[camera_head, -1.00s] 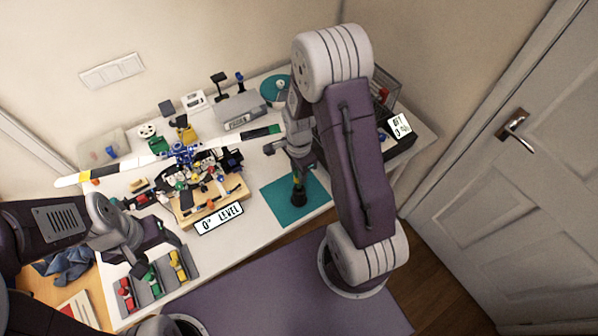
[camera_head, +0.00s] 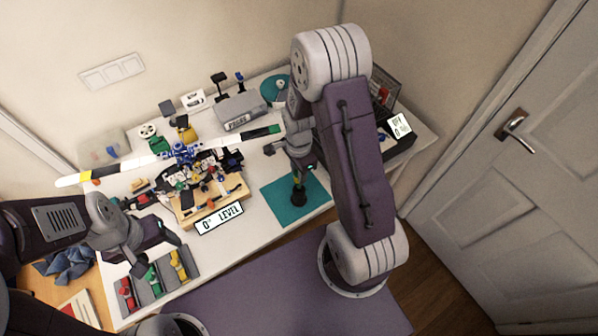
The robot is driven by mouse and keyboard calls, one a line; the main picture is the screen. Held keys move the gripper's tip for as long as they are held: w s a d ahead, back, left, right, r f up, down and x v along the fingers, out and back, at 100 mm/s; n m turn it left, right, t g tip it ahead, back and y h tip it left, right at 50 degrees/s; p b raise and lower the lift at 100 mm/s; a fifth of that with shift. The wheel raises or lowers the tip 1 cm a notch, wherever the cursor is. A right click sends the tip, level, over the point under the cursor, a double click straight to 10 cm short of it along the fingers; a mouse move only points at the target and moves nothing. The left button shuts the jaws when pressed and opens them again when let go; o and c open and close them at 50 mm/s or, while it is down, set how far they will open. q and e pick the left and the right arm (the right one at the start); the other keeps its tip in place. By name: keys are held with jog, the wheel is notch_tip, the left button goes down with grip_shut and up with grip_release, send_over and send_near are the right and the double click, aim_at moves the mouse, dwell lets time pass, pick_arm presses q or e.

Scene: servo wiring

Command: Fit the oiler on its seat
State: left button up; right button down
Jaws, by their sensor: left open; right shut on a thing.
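My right gripper (camera_head: 299,176) is shut at the teal mat (camera_head: 275,209), on the upper part of a small dark upright thing (camera_head: 298,197). This looks like the oiler, but it is small and the fingers partly cover it. I cannot tell whether its base touches the mat. My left gripper (camera_head: 157,255) is open and empty, above the grey tray at the front left. The oiler's seat cannot be made out among the small parts on the wooden board (camera_head: 209,209).
A long-bladed propeller with a blue hub (camera_head: 180,153) spans the space behind the board. A "0° LEVEL" plate (camera_head: 219,218) stands at its front. The grey tray (camera_head: 155,290) holds red, green and yellow parts. A dark bin (camera_head: 398,146) stands at the right.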

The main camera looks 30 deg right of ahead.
dwell(0.3)
jog(key=shift+f+b, duration=1.85)
jog(key=shift+f, duration=0.7)
dwell(0.3)
jog(key=c, duration=1.1)
grip_release()
jog(key=shift+r, duration=0.1)
notch_tip(320, 180, up, 9)
jog(key=shift+f, duration=0.1)
jog(key=shift+w+a, duration=0.1)
